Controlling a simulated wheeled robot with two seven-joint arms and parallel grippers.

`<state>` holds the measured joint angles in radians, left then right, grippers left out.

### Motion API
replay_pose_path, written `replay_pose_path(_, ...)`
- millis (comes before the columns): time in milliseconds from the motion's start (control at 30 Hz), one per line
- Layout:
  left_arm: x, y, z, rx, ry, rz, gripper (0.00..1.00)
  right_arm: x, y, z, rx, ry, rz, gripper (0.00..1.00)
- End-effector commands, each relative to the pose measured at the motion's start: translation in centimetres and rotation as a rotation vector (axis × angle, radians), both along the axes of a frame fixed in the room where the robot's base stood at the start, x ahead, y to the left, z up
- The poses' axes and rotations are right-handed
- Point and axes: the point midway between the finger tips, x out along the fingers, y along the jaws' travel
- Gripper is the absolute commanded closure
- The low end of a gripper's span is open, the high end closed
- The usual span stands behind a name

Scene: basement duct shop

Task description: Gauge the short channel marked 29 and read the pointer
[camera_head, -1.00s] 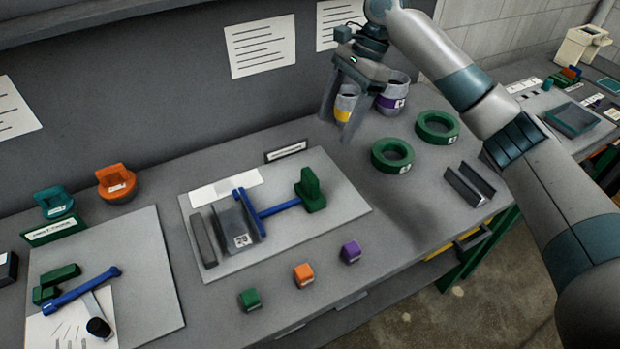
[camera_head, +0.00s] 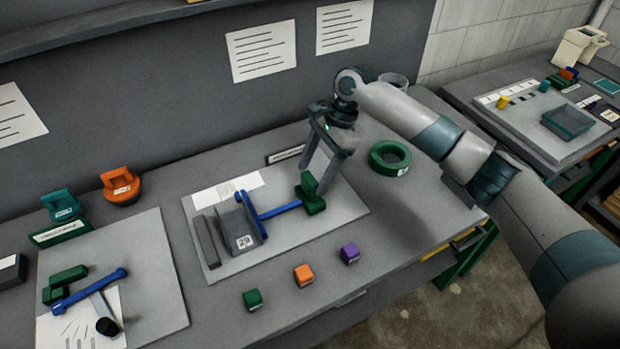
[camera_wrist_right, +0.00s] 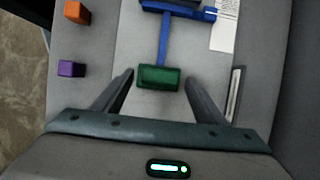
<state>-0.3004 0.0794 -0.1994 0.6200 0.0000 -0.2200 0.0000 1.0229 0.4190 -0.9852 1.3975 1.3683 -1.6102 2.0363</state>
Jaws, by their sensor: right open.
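The short grey channel marked 29 (camera_head: 238,229) lies on a grey board (camera_head: 285,235) on the bench. A blue T-shaped gauge (camera_head: 277,210) has its crossbar against the channel's right side, and its stem runs right to a green block (camera_head: 311,195). In the right wrist view the green block (camera_wrist_right: 158,77) sits between the spread fingers, with the blue stem (camera_wrist_right: 164,40) beyond it. My right gripper (camera_head: 326,187) is open around or just above the green block; contact cannot be told. My left gripper is out of view.
Green, orange and purple cubes (camera_head: 303,275) line the bench front. A green ring (camera_head: 390,158) lies right of the gripper. A second board (camera_head: 160,270) at left holds a blue bar and green blocks. A sign (camera_head: 285,155) stands behind the main board.

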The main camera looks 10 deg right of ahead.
Motion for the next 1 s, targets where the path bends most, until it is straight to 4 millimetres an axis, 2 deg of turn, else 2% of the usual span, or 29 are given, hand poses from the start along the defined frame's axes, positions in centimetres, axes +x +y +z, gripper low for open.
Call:
replay_pose_path(100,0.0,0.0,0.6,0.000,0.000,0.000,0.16,-0.2,0.6,-1.5,-0.002,0.002,0.000,0.34)
replay_pose_path(300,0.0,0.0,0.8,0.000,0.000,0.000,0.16,-0.5,1.2,-3.1,-0.001,0.001,-0.001,0.34)
replay_pose_path(667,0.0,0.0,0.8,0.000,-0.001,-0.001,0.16,-0.5,1.3,-3.4,-0.001,0.000,-0.001,0.34)
replay_pose_path(767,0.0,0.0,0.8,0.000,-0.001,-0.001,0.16,-0.5,1.3,-3.4,-0.001,0.000,-0.001,0.53)
replay_pose_path(933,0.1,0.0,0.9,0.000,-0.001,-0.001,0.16,-0.5,1.3,-3.4,-0.001,0.000,-0.001,0.94)
replay_pose_path(1000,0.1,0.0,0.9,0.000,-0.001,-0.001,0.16,-0.5,1.3,-3.4,-0.001,0.000,-0.001,0.93)
